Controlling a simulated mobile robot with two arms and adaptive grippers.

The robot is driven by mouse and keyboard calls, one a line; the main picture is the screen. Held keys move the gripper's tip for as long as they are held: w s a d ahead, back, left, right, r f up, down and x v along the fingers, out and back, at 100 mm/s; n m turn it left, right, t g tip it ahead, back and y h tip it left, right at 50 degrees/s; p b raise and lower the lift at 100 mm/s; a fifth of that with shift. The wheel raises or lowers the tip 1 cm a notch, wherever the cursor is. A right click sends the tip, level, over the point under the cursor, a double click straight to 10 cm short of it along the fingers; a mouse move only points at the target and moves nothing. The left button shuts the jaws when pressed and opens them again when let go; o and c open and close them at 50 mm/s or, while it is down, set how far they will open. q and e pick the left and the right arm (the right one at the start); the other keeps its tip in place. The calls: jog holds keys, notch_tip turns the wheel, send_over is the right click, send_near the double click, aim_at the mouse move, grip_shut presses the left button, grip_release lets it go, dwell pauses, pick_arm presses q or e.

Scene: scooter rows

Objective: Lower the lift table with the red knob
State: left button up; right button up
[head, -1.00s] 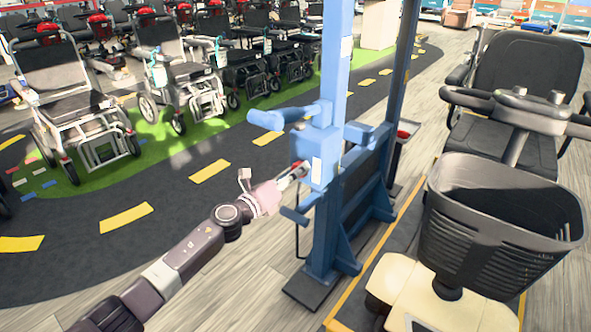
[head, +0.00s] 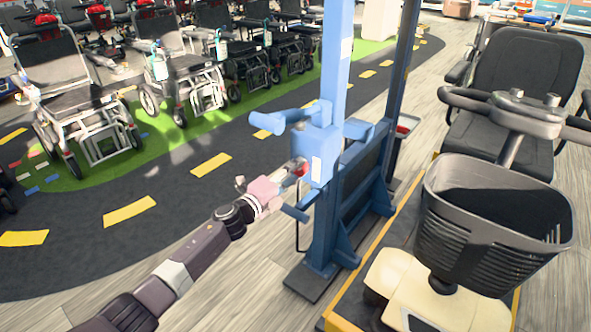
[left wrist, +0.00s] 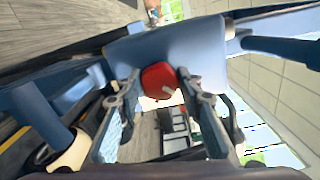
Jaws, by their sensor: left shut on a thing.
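The blue lift table post (head: 335,70) stands in the middle of the head view, with a light blue control box (head: 322,155) on it. The red knob (head: 301,167) is on the left side of this box. It also shows in the left wrist view (left wrist: 159,78), between the fingertips. My left gripper (head: 294,171) reaches in from the lower left and is shut on the red knob; its fingers partly hide the knob in the head view. In the left wrist view the two fingers (left wrist: 155,98) stand on either side of the knob. My right gripper is not in view.
A scooter with a black basket (head: 492,225) stands on the platform to the right of the post. Blue handles (head: 270,121) stick out from the box above and below the knob. Wheelchairs (head: 70,95) line the back left. The dark path (head: 165,185) at left is clear.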

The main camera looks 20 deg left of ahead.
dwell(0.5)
pick_arm(q)
jog(key=o, duration=1.1)
jog(key=v, duration=1.2)
jog(key=shift+f, duration=0.1)
